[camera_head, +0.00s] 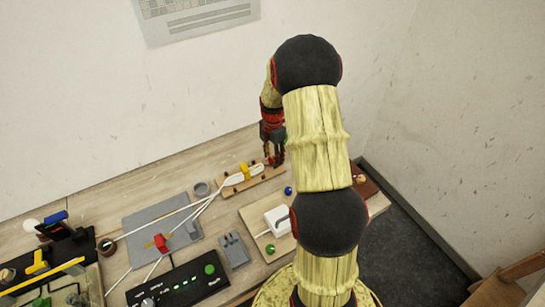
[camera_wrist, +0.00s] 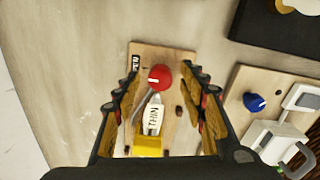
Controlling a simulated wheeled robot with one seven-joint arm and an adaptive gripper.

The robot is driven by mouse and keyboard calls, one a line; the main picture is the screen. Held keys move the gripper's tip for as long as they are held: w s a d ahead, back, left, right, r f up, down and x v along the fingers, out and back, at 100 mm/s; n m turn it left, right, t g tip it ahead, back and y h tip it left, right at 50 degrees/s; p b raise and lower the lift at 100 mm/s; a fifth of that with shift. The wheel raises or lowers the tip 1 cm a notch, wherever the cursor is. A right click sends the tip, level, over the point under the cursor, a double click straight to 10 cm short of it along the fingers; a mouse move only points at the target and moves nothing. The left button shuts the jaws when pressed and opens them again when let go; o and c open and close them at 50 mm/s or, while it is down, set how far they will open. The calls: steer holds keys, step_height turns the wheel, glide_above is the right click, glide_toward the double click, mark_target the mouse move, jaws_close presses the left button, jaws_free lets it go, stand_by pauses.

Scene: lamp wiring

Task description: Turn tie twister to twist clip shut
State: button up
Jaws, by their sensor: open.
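A red knob with a white mark (camera_wrist: 160,77), which looks like the tie twister, stands at the far end of a wooden board (camera_wrist: 178,58) in the wrist view. I cannot tell how high the fingertips are above the board. In the head view my gripper (camera_head: 273,158) hangs over the right end of the board (camera_head: 264,182), and the knob is mostly hidden.
A second board with a blue knob (camera_wrist: 254,102) and a white box (camera_wrist: 278,142) lies to the right. In the head view, white cables (camera_head: 178,220) run left over a grey mat (camera_head: 141,217). A black panel (camera_head: 182,284) stands in front. The wall rises behind.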

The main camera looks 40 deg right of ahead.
steer(key=c, duration=0.3)
steer(key=c, duration=0.7)
jaws_close()
